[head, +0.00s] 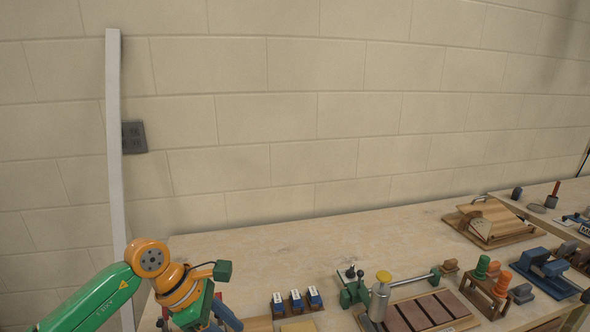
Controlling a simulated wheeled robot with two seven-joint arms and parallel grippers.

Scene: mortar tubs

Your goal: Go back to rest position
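My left arm comes in at the bottom left, with a green forearm and an orange wrist joint above the left end of the bench. Its hand points down and runs out of the picture at the bottom edge, so its fingertips do not show. My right arm and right gripper are not in view. No mortar tub can be made out.
A wooden workbench (290,252) stands against a block wall. Three blue-and-white blocks (297,300), a metal canister (379,301), a compartmented wooden tray (425,312) and a green-and-orange-handled rack (487,290) line its front. A wooden board (490,222) lies farther back. The back middle is clear.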

